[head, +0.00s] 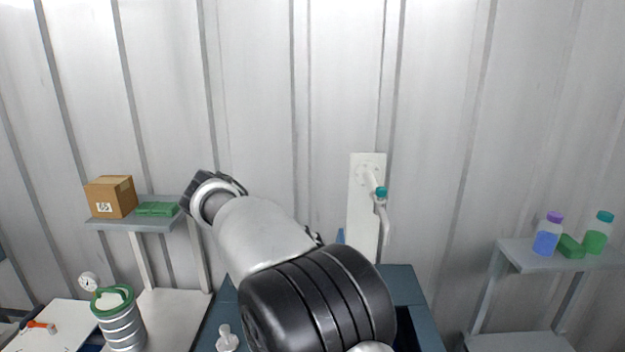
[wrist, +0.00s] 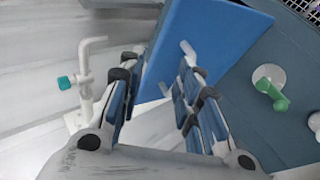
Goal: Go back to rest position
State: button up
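My gripper (wrist: 158,75) shows in the wrist view with its two blue-and-black fingers spread well apart. It is open, and I see nothing held between the fingers. A flat blue panel (wrist: 212,38) lies beyond the fingertips; I cannot tell whether they touch it. In the head view my arm reaches up and to the left across the middle, and the gripper cannot be made out there.
A white wall tap (head: 381,205) with a teal knob is right of my arm and also shows in the wrist view (wrist: 84,85). A green-handled valve (wrist: 270,88) sits on the dark blue bench (head: 405,285). Shelves hold a cardboard box (head: 110,196) and bottles (head: 547,236).

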jog(key=s+d+g+y+b, duration=0.1)
jog(key=s+d+y+b, duration=0.3)
jog(key=s+d, duration=1.25)
jog(key=s+f+m+t+y+b, duration=0.1)
jog(key=s+f, duration=0.3)
jog(key=s, duration=0.5)
jog(key=s+f+m+t+y+b, duration=0.1)
jog(key=s+f+y, duration=0.2)
jog(key=s+f, duration=0.2)
jog(key=s, duration=0.3)
jog(key=shift+s+f+m+y, duration=0.25)
jog(key=shift+s+m+y, duration=0.15)
